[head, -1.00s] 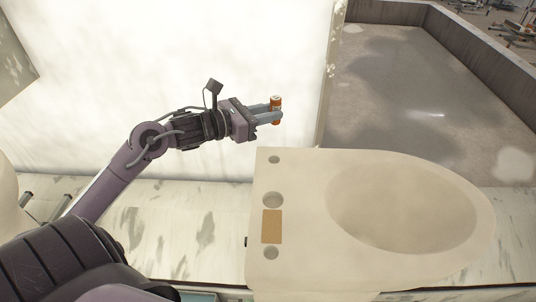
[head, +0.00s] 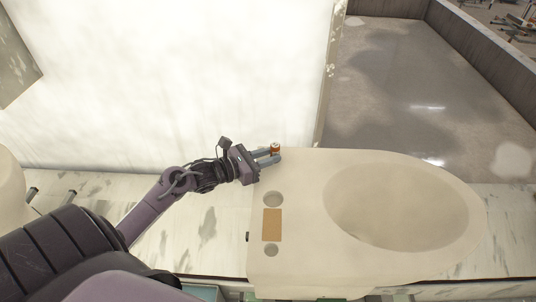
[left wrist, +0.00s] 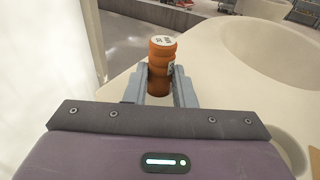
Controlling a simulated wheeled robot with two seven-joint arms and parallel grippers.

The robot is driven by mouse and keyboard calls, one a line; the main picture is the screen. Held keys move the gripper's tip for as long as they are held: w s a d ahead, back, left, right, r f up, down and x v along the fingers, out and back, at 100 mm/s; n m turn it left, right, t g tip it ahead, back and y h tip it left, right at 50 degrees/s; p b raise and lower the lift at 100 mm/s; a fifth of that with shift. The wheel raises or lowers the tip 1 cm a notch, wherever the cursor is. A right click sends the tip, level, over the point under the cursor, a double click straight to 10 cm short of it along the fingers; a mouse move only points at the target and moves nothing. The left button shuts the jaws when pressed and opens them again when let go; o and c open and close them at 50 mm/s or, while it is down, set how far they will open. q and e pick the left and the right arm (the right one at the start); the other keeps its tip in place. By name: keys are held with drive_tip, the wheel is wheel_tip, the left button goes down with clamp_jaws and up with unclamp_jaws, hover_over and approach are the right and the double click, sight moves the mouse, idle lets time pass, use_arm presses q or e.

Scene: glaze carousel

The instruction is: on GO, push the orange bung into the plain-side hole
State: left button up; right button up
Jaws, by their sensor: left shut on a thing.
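The orange bung (head: 275,148) has a pale top with dark marks. My left gripper (head: 269,156) is shut on it and holds it upright over the far left corner of the cream basin slab (head: 310,262). The far small hole, on the side without the tan patch (head: 272,225), is hidden behind my gripper. A wider hole (head: 273,199) and the near small hole (head: 271,250) beside the patch are open. My right gripper is not in view.
A wide shallow bowl (head: 400,205) takes up the slab's right part. A tall pale wall (head: 160,80) rises behind my left arm. A stained pale ledge (head: 195,235) lies left of the slab, and a grey walled floor area (head: 420,90) lies beyond it.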

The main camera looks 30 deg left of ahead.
use_arm(q)
drive_tip(key=shift+f+b, duration=0.2)
drive_tip(key=shift+b, duration=0.1)
drive_tip(key=o, duration=1)
drive_tip(key=shift+r, duration=0.15)
